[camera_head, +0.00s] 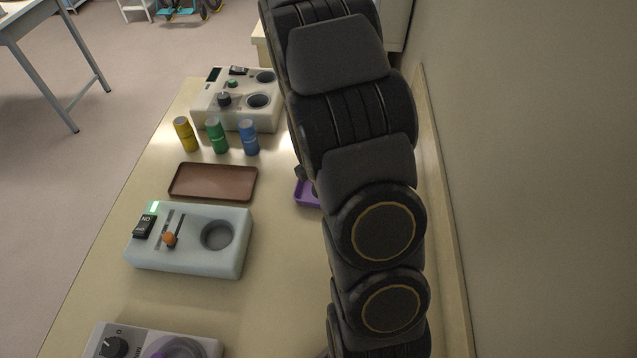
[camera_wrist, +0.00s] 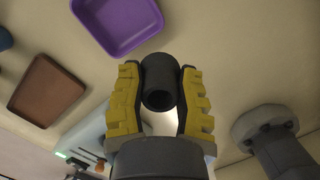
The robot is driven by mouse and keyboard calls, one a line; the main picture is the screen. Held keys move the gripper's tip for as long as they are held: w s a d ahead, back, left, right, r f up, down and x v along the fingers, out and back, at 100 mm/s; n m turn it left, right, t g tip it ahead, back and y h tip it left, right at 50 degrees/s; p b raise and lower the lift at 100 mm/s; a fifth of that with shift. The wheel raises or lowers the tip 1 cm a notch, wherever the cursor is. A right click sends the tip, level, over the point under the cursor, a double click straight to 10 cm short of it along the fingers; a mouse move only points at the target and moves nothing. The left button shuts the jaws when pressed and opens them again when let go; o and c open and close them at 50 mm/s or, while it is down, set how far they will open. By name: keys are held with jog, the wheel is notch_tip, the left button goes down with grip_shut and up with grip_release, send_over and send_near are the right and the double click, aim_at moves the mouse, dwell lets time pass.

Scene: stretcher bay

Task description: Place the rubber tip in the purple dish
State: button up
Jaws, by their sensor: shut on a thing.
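The rubber tip (camera_wrist: 160,84) is a short dark hollow cylinder. My gripper (camera_wrist: 160,88) is shut on it, with a yellow finger on each side, in the wrist view. The tip's open end faces the wrist camera. The purple dish (camera_wrist: 117,20) is a shallow square tray at the top of the wrist view, apart from the tip, and its visible inside is empty. In the head view, only the left part of the purple dish (camera_head: 306,195) shows beside my arm. My arm hides the gripper and the tip there.
A brown tray (camera_head: 213,182) lies empty left of the dish. Yellow, green and blue cylinders (camera_head: 217,136) stand behind it. A pale device with a round well (camera_head: 190,240) is nearer, another device (camera_head: 237,98) at the back, and a third (camera_head: 150,342) in front. A wall rises on the right.

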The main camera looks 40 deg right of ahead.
jog(key=w+d+f, duration=0.1)
jog(key=w+f, duration=0.1)
jog(key=w+d+f, duration=0.1)
jog(key=w+f, duration=0.1)
jog(key=w+d+f, duration=0.2)
jog(key=f, duration=0.1)
jog(key=shift+w+f, duration=0.1)
jog(key=shift+f, duration=1.45)
jog(key=shift+f, duration=0.1)
jog(key=o, duration=0.9)
jog(key=shift+c, duration=0.2)
